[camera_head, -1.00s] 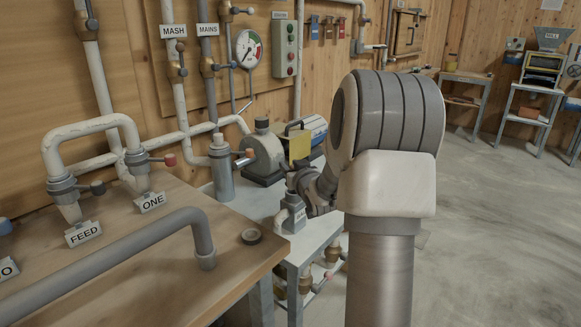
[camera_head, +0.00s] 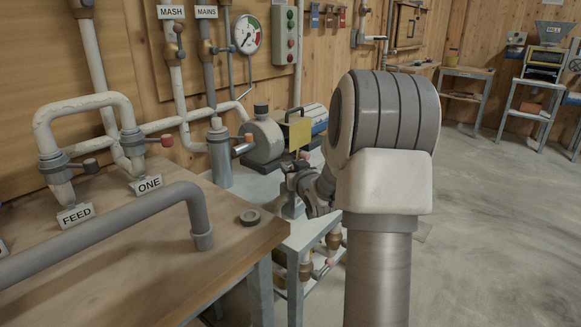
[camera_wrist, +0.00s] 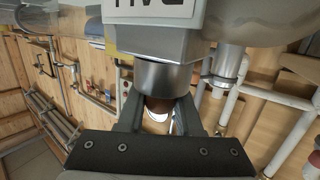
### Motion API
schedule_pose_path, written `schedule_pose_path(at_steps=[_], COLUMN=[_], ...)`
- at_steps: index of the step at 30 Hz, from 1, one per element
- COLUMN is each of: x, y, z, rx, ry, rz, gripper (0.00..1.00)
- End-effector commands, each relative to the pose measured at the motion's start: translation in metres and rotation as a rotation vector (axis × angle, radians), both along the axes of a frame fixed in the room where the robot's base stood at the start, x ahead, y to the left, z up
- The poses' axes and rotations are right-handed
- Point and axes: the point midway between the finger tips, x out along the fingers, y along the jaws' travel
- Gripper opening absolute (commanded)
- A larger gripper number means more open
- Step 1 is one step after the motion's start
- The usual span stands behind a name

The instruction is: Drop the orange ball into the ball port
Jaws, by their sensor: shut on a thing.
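My gripper (camera_wrist: 160,103) shows in the wrist view with its two dark fingers on either side of a brownish-orange rounded thing, which looks like the orange ball (camera_wrist: 157,103). Its upper part is hidden behind a grey round collar (camera_wrist: 163,77), just above the fingertips in the picture. Whether the fingers touch the collar I cannot tell. A cut-off white label (camera_wrist: 160,10) sits above the collar. In the head view my gripper (camera_head: 294,178) is a small dark shape at the low metal table, left of my arm. The ball does not show clearly there. I cannot make out the ball port for certain.
A wooden bench (camera_head: 120,270) with grey and white pipes fills the left. A grey pump (camera_head: 264,140) and a yellow plate (camera_head: 299,140) stand behind my gripper. The floor (camera_head: 480,230) to the right is clear.

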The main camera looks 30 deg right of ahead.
Motion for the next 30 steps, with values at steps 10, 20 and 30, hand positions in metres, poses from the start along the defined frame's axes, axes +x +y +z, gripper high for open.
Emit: schedule_pose_path(at_steps=[10, 20, 30], x=[0.0, 0.0, -0.001], y=[-0.0002, -0.0001, 0.0002], z=[-0.0002, 0.0003, 0.0005], rx=[-0.001, 0.0, 0.0], ry=[0.0, 0.0, 0.0], rz=[0.0, 0.0, 0.0], gripper=[0.0, 0.65, 0.69])
